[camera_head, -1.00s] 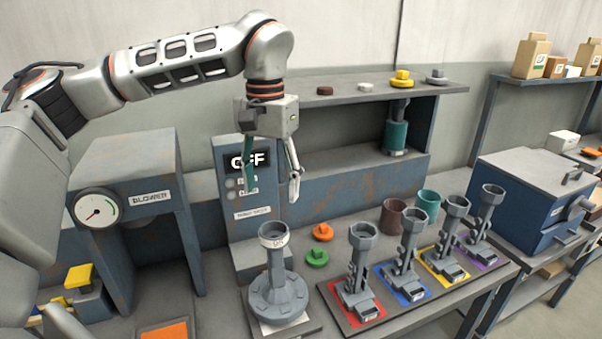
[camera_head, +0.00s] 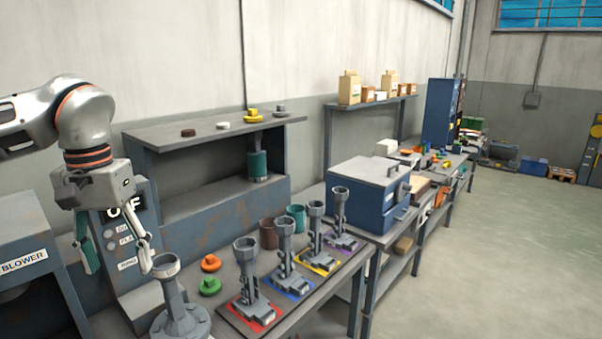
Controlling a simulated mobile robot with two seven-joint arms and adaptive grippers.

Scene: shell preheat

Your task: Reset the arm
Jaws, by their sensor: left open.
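My left arm comes in from the left edge. My left gripper (camera_head: 117,262) is open and empty, its fingers pointing down. In the picture it lies in front of the grey control box with the OFF display (camera_head: 126,210), just left of the grey stand with a ring-shaped top (camera_head: 180,313). One fingertip appears close to the ring; I cannot tell whether they touch. My right gripper does not show.
Several grey stands (camera_head: 247,285) sit on coloured pads on the bench. Orange (camera_head: 210,263) and green (camera_head: 209,286) knobbed pieces lie beside them. A blue box (camera_head: 368,196) stands further right. A shelf (camera_head: 160,140) runs behind. Floor at right (camera_head: 500,260) is clear.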

